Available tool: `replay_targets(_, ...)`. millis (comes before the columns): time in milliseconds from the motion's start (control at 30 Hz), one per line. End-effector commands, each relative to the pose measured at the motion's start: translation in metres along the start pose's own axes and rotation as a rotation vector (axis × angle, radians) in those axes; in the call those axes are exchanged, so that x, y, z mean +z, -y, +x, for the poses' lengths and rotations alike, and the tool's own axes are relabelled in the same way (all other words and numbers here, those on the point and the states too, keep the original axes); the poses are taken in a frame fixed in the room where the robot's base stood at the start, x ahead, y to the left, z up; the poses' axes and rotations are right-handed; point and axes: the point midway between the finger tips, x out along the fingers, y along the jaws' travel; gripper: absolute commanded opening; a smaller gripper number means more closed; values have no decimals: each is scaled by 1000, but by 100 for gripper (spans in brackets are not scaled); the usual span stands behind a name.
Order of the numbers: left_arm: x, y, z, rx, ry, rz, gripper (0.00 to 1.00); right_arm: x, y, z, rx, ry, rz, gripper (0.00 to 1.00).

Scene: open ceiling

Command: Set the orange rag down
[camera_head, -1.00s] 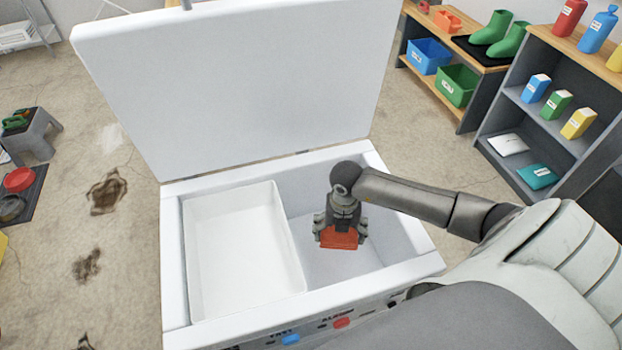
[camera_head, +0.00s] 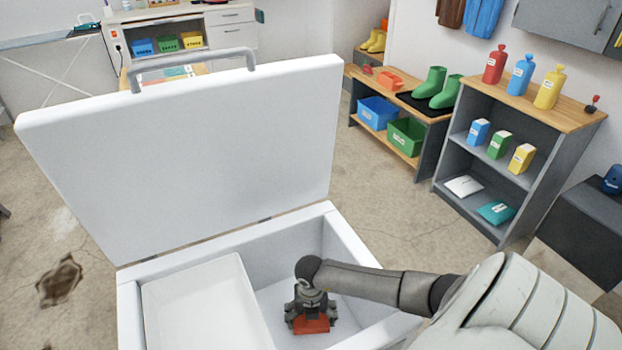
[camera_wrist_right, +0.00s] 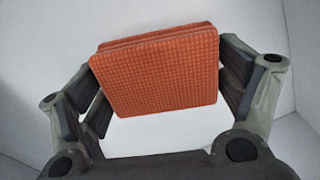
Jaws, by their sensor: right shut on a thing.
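The orange rag (camera_head: 311,324) is a folded, textured square. It is held in my right gripper (camera_head: 310,318), inside the right compartment of the open white chest (camera_head: 352,247). In the right wrist view the rag (camera_wrist_right: 155,70) sits between the two fingers of my right gripper (camera_wrist_right: 158,85), which touch its left and right sides. White walls and floor of the chest show around it. I cannot tell whether the rag touches the compartment floor. My left gripper is not in view.
The chest's lid (camera_head: 190,150) stands raised at the back. A white tray (camera_head: 205,305) fills the left side of the chest. Beyond are a bench with green boots (camera_head: 437,88) and bins, and a grey shelf unit (camera_head: 500,150) with bottles and boxes.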

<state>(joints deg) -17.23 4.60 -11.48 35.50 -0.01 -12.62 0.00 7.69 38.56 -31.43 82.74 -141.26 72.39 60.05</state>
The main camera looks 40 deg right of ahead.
Motion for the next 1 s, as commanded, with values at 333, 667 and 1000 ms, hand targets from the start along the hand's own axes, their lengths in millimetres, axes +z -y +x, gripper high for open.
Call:
replay_targets(333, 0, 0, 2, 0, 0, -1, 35, 0, 0, 2, 0, 0, 0, 100)
replay_targets(667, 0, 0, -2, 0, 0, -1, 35, 0, 0, -2, 0, 0, 0, 100)
replay_targets(1000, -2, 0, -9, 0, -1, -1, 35, 2, 1, -62, 0, 4, -2, 100)
